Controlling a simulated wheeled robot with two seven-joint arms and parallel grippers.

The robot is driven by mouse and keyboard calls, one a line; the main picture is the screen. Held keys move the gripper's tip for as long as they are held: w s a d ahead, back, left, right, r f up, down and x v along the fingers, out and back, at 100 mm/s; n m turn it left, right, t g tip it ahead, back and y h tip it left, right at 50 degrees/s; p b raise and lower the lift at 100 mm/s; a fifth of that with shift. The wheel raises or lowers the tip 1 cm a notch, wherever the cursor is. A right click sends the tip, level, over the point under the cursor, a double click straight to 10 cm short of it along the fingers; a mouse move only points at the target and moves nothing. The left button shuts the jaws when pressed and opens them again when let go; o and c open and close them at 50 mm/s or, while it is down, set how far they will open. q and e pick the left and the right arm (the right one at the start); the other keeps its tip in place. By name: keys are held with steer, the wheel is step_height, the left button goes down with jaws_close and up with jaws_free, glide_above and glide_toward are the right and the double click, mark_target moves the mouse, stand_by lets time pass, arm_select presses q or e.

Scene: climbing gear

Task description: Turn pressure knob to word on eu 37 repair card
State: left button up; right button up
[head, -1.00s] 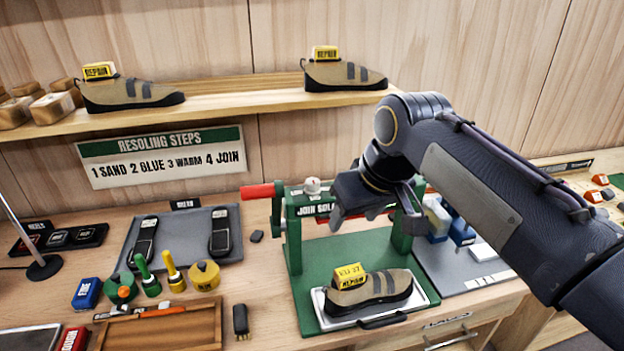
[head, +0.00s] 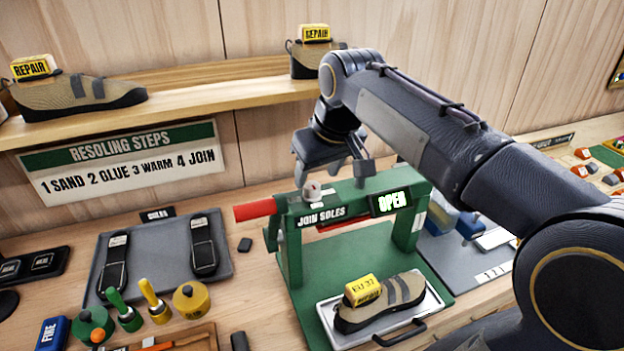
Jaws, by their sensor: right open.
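The green press (head: 290,255), labelled "JOIN SOLES", stands on the bench, with a lit "OPEN" display (head: 391,202) on its crossbar. A small pale knob (head: 312,191) sits on top of the crossbar at its left; its markings are too small to read. The yellow card (head: 362,291) reads "EU 37" above a partly legible "REPAIR"; it sits on a tan shoe (head: 402,290) on the tray under the press. My right gripper (head: 332,181) is open and empty, fingers down, close to the knob and apparently not around it. My left gripper is out of view.
A red handle (head: 255,209) sticks out left of the press. A grey tray (head: 165,262) with two dark soles lies left of it, with bottles in front. A shelf (head: 190,88) with shoes runs behind. My right arm covers the bench's right part.

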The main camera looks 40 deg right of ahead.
mark_target(313, 185)
steer(key=shift+x, duration=1.95)
steer(key=shift+w, duration=0.1)
steer(key=c, duration=1)
